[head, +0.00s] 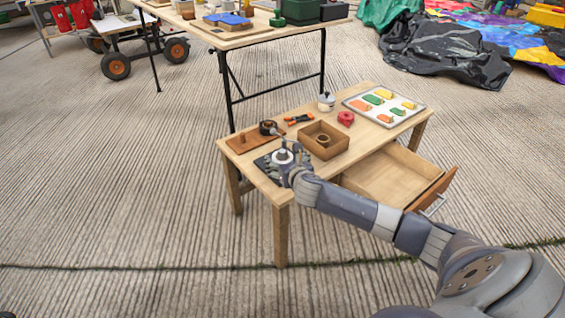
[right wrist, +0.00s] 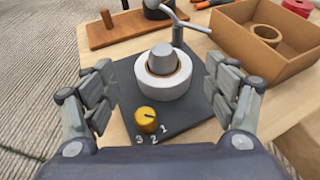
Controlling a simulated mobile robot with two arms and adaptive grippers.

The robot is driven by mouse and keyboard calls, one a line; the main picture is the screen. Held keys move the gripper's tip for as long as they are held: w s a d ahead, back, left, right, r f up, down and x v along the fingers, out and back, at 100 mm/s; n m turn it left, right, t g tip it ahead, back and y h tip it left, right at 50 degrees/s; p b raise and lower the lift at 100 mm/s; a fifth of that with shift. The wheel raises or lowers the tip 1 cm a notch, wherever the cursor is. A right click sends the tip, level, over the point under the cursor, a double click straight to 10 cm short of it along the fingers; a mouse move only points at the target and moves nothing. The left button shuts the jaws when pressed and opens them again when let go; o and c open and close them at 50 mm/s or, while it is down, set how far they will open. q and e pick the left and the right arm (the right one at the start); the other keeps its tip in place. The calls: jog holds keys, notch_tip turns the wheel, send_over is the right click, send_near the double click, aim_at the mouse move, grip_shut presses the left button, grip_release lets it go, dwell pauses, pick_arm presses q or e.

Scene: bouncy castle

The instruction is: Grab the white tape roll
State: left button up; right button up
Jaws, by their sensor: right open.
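The white tape roll (right wrist: 163,92) sits around a short grey post (right wrist: 162,56) on a dark plate (right wrist: 188,118) with a yellow numbered knob (right wrist: 147,119). In the head view the roll (head: 283,157) is at the small table's near left corner. My right gripper (right wrist: 161,82) is open and empty, pointing down at the plate. Its fingers are on the left and right of the roll and apart from it in the right wrist view. In the head view the right gripper (head: 286,166) partly covers the plate. My left gripper is not in view.
A wooden box (head: 337,148) holding a brown ring (head: 323,141) stands right of the plate. A wooden board (head: 240,141) with a dark object lies behind it. A red roll (head: 346,118), white pot (head: 326,101) and tray (head: 364,107) stand farther back. A drawer (head: 388,178) is open.

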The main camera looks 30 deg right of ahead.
aim_at(284, 158)
jog(key=b+x, duration=0.2)
jog(key=x, duration=0.1)
jog(key=shift+w+d+f, duration=0.15)
jog(key=shift+d+f, duration=0.05)
jog(key=shift+f, duration=0.05)
jog(key=shift+w+d, duration=0.1)
jog(key=shift+w, duration=0.2)
jog(key=c, duration=1.2)
